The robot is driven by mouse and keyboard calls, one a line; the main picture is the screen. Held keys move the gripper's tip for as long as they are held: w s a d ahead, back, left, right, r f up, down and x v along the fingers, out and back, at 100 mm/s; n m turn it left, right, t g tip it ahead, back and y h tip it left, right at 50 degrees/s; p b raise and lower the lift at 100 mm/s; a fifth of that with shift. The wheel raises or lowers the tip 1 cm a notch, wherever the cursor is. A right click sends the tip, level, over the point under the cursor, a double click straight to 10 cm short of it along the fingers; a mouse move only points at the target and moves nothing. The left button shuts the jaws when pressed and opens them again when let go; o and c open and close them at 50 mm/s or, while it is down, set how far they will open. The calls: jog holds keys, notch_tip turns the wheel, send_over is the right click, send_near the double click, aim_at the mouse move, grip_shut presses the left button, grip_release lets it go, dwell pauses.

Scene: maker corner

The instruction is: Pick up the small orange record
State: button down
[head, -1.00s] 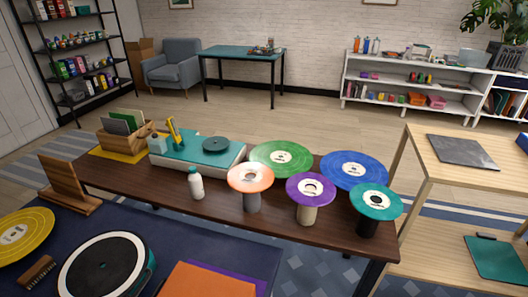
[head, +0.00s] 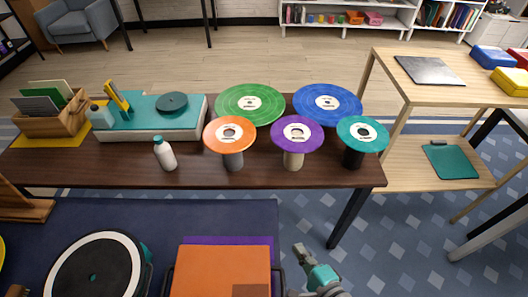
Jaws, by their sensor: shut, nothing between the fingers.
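The small orange record (head: 212,137) has a white label with a dark centre. It lies flat on top of a grey cylinder stand (head: 233,162) on the dark wooden table (head: 200,178). My gripper (head: 300,249) shows at the bottom of the head view, right of centre. It is shut and empty, in front of the table and well apart from the record.
A purple record (head: 285,138) and a teal record (head: 372,143) stand on stands to the right. Larger green (head: 232,102) and blue (head: 345,104) records are behind. A white bottle (head: 165,155) stands to the left. An orange square (head: 220,268) lies in front.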

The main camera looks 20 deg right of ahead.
jog(key=w+d+r+m+t+y, duration=0.25)
jog(key=w+r+m+y, duration=0.65)
jog(key=w, duration=0.8)
jog(key=w+a+r+m+h, duration=0.1)
jog(key=w+a, duration=0.3)
jog(key=w, duration=0.8)
jog(key=shift+a+r+h, duration=0.15)
jog(key=shift+r+h, duration=0.4)
jog(key=shift+h, duration=0.15)
jog(key=shift+w, duration=0.15)
jog(key=shift+w+a, duration=0.3)
jog(key=shift+w, duration=0.35)
